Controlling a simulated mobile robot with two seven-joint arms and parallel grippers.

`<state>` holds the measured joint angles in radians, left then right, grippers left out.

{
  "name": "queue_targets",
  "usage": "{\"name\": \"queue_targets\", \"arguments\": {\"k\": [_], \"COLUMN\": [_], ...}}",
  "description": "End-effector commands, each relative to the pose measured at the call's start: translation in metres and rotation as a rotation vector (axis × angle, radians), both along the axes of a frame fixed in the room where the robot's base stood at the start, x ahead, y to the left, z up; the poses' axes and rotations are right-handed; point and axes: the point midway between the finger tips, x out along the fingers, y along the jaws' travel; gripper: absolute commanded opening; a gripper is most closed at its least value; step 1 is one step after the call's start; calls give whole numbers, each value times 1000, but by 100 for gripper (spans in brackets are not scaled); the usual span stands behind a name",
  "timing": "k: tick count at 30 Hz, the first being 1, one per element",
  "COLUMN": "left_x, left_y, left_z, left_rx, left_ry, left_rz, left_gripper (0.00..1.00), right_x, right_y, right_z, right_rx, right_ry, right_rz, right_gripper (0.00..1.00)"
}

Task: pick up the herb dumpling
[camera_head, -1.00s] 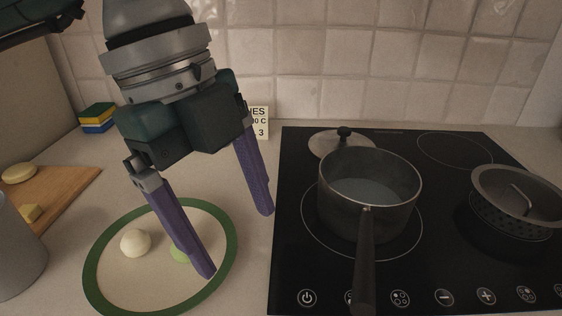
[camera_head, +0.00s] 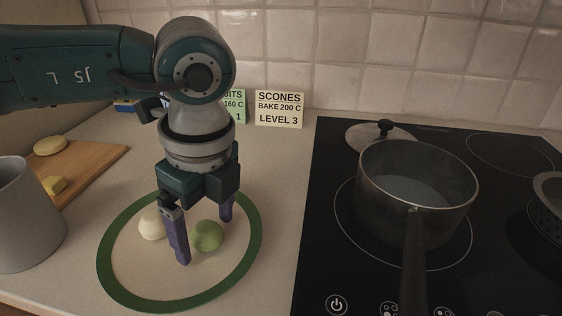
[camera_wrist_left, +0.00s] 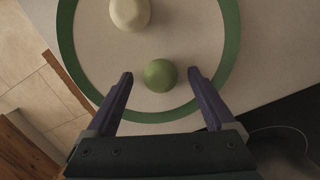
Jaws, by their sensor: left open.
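The herb dumpling is a green ball (camera_head: 207,236) lying inside the green ring on the counter; it also shows in the left wrist view (camera_wrist_left: 160,75). A cream-white dumpling (camera_head: 152,224) lies just left of it, and it shows in the left wrist view (camera_wrist_left: 130,13). My left gripper (camera_head: 204,242) points down over the ring with its purple fingers apart. In the left wrist view the green ball lies just beyond and between the open fingertips (camera_wrist_left: 160,76), with a gap on each side. My right gripper is not in view.
A dark saucepan (camera_head: 418,193) with a long handle stands on the black hob (camera_head: 320,240) to the right. A grey pot (camera_head: 25,215) and a wooden board (camera_head: 85,170) are at the left. Cards (camera_head: 279,108) stand at the back wall.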

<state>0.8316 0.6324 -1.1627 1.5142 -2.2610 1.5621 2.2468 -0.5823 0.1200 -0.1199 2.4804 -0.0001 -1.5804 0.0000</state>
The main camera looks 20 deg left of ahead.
Motion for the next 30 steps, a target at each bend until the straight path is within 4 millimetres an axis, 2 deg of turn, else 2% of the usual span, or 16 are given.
{"name": "queue_targets", "arguments": {"k": [7,22,30], "left_x": [0,0,0], "left_y": [0,0,0], "left_z": [-3,-3,-1], "left_rx": [-1,-1,-1], "left_ry": [0,0,-1], "left_rz": [-1,-1,-1], "left_gripper": [88,33,31], "right_x": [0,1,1], "right_y": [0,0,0], "right_z": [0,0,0], "right_rx": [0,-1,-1], "right_ry": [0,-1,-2], "right_rz": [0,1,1], "right_gripper": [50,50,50]}}
